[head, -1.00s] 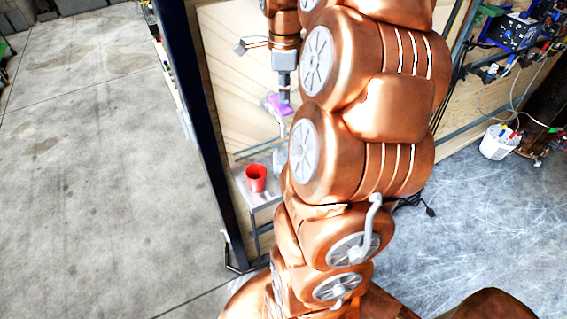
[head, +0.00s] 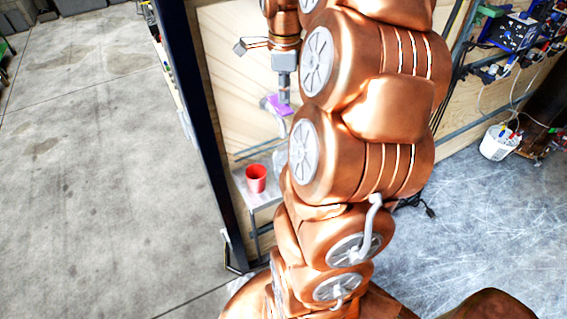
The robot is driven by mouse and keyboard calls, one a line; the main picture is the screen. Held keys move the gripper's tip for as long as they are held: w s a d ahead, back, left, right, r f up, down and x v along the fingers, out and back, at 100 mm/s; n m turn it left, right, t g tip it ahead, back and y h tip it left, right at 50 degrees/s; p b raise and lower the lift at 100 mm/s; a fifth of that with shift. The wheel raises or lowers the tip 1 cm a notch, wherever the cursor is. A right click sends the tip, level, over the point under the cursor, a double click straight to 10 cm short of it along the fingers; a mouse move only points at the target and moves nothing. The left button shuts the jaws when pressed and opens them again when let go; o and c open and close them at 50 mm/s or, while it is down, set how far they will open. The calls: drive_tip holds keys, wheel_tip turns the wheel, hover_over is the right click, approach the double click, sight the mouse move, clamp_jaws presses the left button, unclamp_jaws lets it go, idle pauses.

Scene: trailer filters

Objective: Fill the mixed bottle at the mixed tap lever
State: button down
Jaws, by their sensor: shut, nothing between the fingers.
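My gripper (head: 284,95) points down at the upper middle of the head view, a thin grey end below my copper wrist. It is shut and holds nothing. A small purple piece (head: 272,103), which looks like the tap lever, is right at the fingertips; I cannot tell whether they touch it. A pale curved spout (head: 282,127) shows just below it. A clear, bottle-like shape (head: 279,160) stands below the spout, partly hidden behind my arm. I cannot make out its fill level.
A red cup (head: 256,179) stands on a small grey shelf (head: 262,196) left of the clear shape. A dark post (head: 205,110) rises left of the wood wall (head: 228,45). A white bucket (head: 496,146) is at the right. The concrete floor at left is open.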

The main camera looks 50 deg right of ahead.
sight(284, 109)
drive_tip(key=shift+f, duration=0.1)
drive_tip(key=shift+f+b, duration=1.3)
drive_tip(key=shift+f, duration=0.3)
idle(6.3)
